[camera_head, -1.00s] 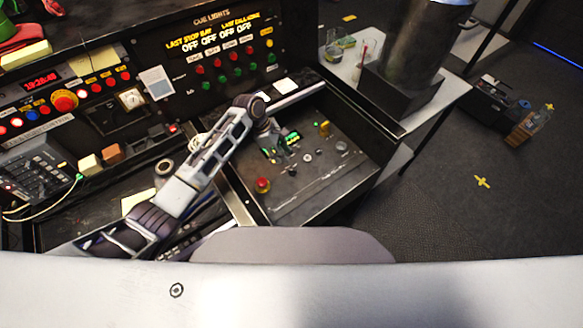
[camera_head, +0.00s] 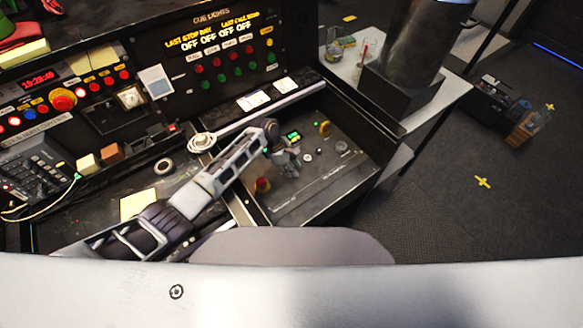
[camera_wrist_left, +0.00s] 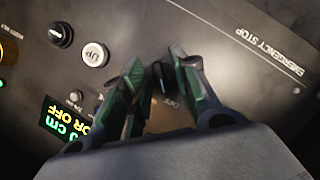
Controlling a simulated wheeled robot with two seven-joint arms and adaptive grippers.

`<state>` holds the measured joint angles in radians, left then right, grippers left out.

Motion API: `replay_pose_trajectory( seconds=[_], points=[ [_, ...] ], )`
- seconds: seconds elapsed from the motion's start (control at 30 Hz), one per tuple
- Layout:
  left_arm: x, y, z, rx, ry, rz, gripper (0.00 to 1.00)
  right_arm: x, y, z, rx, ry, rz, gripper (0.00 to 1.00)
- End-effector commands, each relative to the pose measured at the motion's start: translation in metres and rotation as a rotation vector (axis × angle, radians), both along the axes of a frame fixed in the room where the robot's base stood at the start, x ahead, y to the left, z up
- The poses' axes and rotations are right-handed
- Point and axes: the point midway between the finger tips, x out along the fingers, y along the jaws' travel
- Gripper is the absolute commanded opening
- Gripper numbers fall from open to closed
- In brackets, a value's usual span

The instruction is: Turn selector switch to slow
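My left gripper (camera_head: 288,165) is low over the sloped control panel (camera_head: 310,192), near the red button. A black rotary knob with a white mark (camera_wrist_left: 60,34) is apart from the fingers, beside the round UP button (camera_wrist_left: 95,54). I cannot read which control is the slow selector. My right gripper is out of view.
A lit display (camera_wrist_left: 65,120) shows green and yellow text. A red button (camera_head: 263,184) sits beside my gripper. A yellow control (camera_head: 324,128) is at the panel's back. The cue-light board (camera_head: 225,55) stands behind.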

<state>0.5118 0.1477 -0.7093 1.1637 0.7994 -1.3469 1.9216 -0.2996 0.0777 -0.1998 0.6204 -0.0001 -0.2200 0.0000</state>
Motion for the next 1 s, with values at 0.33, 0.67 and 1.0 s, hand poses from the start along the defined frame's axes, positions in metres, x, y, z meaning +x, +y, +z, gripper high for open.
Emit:
replay_pose_trajectory(
  seconds=[0.33, 0.67, 1.0],
  points=[
    [0.0001, 0.0000, 0.0000, 0.000, 0.000, 0.000, 0.17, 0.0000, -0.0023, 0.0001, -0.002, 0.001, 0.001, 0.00],
    [0.0000, 0.0003, 0.0000, 0.000, 0.000, 0.000, 0.00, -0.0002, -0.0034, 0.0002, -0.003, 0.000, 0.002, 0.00],
    [0.0002, 0.0005, 0.0009, 0.000, 0.002, -0.022, 0.00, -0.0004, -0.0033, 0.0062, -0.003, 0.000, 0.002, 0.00]
  ],
)
